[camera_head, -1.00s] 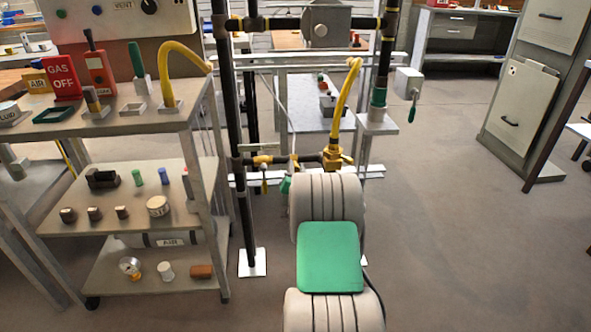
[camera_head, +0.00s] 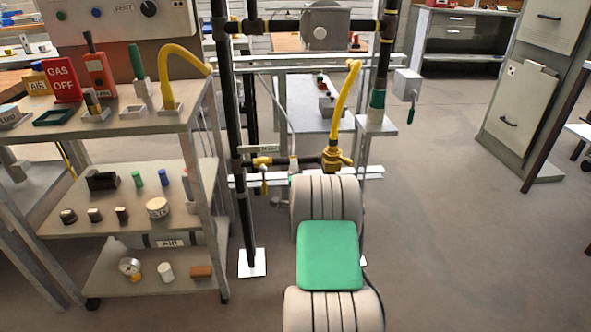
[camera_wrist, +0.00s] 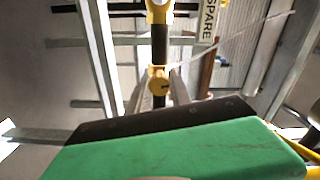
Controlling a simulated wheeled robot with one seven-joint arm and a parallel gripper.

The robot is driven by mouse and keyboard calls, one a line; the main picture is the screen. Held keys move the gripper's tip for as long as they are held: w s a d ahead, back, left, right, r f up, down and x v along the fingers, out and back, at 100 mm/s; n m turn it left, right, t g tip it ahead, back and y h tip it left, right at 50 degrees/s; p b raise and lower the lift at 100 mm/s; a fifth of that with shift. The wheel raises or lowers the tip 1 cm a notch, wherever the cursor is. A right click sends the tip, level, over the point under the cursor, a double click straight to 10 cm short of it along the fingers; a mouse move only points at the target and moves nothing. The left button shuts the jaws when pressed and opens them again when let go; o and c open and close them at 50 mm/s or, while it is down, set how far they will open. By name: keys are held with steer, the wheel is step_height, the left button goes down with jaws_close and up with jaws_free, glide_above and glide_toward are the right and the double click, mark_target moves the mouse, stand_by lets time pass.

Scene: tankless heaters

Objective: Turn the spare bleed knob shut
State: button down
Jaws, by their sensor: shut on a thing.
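The spare bleed knob (camera_wrist: 159,82) is a small yellow piece on a dark pipe in the wrist view, straight ahead of my gripper. My gripper (camera_wrist: 160,96) has its grey fingers closed about the knob; their contact is partly hidden by my green wrist cover. The SPARE label (camera_wrist: 208,20) stands beside the pipe, near another yellow fitting (camera_wrist: 158,12). In the head view the small SPARE label (camera_head: 265,148) sits above yellow fittings (camera_head: 262,161) on the low black pipe. My arm hides most of the gripper there.
A yellow hose (camera_head: 345,100) rises from a brass fitting (camera_head: 336,158) right of the label. Black upright pipes (camera_head: 246,200) and pale rails (camera_head: 375,172) frame the spot. A loaded shelf cart (camera_head: 130,215) stands close on the left. The floor (camera_head: 450,220) is clear on the right.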

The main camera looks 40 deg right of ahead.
steer(key=shift+f+m, duration=0.1)
steer(key=shift+m, duration=1)
steer(key=c, duration=1.2)
jaws_free()
steer(key=shift+o, duration=0.2)
steer(key=p+v, duration=0.2)
steer(key=v, duration=0.5)
steer(key=shift+s+a, duration=0.3)
